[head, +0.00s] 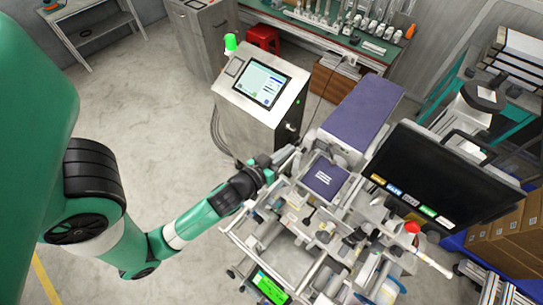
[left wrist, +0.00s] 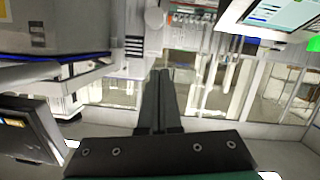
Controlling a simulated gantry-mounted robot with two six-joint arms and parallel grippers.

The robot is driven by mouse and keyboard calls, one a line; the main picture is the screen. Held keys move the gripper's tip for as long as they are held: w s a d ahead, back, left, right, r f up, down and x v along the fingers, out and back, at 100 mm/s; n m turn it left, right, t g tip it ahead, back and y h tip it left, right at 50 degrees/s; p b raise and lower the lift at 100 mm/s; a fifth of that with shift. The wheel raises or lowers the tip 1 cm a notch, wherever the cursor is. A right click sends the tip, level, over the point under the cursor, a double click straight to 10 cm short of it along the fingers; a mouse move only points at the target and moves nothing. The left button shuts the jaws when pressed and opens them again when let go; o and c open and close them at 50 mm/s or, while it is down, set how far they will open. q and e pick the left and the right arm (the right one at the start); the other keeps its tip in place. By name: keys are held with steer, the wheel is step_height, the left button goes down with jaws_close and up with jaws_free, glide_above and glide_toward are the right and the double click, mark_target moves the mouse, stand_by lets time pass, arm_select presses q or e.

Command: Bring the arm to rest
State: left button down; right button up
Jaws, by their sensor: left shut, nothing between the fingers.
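My left arm, green with black joints, reaches in from the left in the head view. Its gripper (head: 287,156) is at the left edge of a machine with a purple-topped housing (head: 361,108). In the left wrist view the two dark fingers (left wrist: 160,78) lie together, shut, with nothing between them. I cannot tell from the head view whether the fingertips touch the machine. My right gripper is in neither view. No film reel can be made out clearly.
A console with a lit screen (head: 262,83) stands just behind the gripper. A black monitor (head: 430,180) is right of the machine, whose front holds several rods and rollers. Boxes (head: 510,228) are at the far right. The floor (head: 150,110) at left is open.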

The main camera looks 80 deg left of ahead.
arm_select(q)
steer(key=b+v, duration=0.1)
steer(key=v, duration=0.6)
steer(key=shift+f+b, duration=0.2)
steer(key=shift+b, duration=0.1)
